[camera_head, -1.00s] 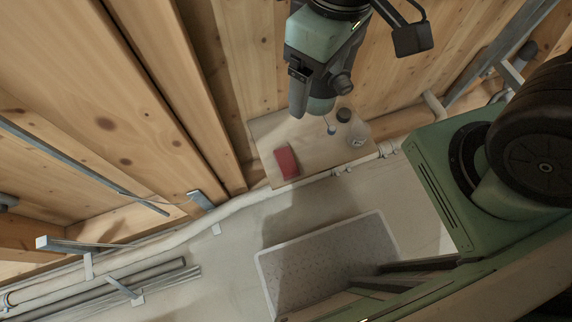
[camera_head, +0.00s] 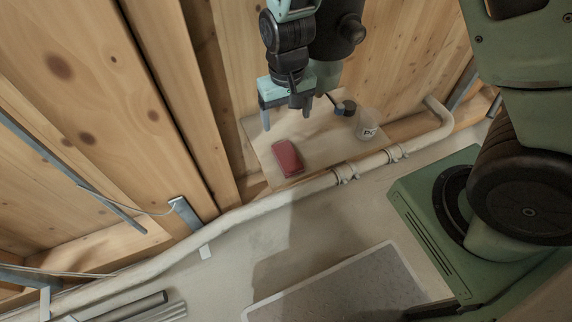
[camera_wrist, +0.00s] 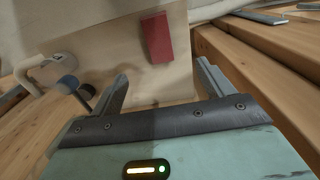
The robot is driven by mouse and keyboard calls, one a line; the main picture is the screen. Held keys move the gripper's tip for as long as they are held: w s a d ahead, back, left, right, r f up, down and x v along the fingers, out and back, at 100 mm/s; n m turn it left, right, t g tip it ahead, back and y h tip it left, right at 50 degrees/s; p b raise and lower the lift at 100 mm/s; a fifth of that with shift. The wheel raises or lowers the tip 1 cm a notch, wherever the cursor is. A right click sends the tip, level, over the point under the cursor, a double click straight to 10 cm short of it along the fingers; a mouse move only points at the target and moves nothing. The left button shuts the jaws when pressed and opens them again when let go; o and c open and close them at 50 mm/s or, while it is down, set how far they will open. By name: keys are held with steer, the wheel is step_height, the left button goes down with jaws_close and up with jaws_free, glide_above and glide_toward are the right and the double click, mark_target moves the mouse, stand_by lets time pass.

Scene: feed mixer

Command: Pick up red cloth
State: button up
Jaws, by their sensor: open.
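The red cloth (camera_head: 287,158) lies as a folded block on a small pale wooden shelf (camera_head: 318,149) against the plank wall. It also shows in the wrist view (camera_wrist: 157,38), ahead of my fingers and between their lines. My gripper (camera_head: 287,117) hangs above the shelf, just behind the cloth in the head view. In the wrist view its two fingers (camera_wrist: 160,82) are spread wide with nothing between them. The gripper is apart from the cloth.
A pale pipe (camera_head: 262,209) runs along the shelf's front edge. A grey mat (camera_head: 350,290) lies below on the floor.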

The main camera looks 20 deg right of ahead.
steer(key=b, duration=0.3)
glide_above(287, 156)
steer(key=f, duration=1)
steer(key=shift+s+a+f, duration=0.15)
steer(key=shift+s+f, duration=0.05)
steer(key=shift+f, duration=0.1)
steer(key=f+b, duration=0.1)
steer(key=f, duration=0.1)
steer(key=f+b, duration=0.1)
steer(key=f, duration=0.2)
steer(key=shift+w+d+f, duration=0.1)
steer(key=shift+w+d, duration=0.1)
steer(key=c, duration=1.1)
